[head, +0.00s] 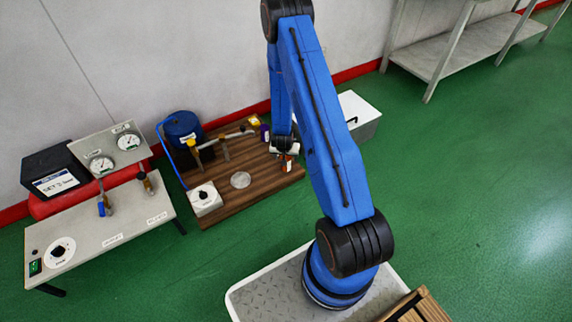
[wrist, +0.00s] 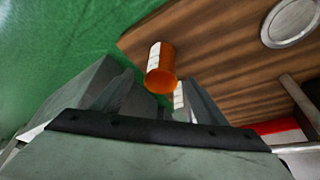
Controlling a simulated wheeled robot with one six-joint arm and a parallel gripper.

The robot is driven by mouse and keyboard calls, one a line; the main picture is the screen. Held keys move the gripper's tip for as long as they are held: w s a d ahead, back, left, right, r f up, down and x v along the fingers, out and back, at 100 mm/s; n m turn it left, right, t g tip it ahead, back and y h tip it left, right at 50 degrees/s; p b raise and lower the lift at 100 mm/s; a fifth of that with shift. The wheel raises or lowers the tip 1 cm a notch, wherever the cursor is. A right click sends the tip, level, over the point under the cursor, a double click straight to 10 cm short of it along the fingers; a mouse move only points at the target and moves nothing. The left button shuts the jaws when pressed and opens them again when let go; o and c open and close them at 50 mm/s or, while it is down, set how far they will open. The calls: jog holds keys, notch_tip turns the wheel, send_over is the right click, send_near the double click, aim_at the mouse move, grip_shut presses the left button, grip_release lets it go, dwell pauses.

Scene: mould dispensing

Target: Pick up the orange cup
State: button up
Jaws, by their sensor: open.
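The orange cup (head: 287,164) stands near the right edge of the wooden board, just below my gripper (head: 284,150) in the head view. In the wrist view the orange cup (wrist: 163,76) shows its open-looking round end and a white label on its side. It appears ahead of and between the two grey fingers of my gripper (wrist: 158,92). The fingers are apart, with green floor and board visible between them. I cannot tell how deep the cup sits between them. Part of the cup is hidden by my gripper in the head view.
The wooden board (head: 220,203) also carries a round metal plate (head: 240,180), a white dial box (head: 205,198), a blue tank (head: 182,130) and a dark purple container (head: 265,133). A white bin (head: 362,118) stands behind. A gauge table (head: 120,205) is at left.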

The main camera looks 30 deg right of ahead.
jog(key=shift+x, duration=2.95)
jog(key=shift+w, duration=0.1)
jog(key=c, duration=1.1)
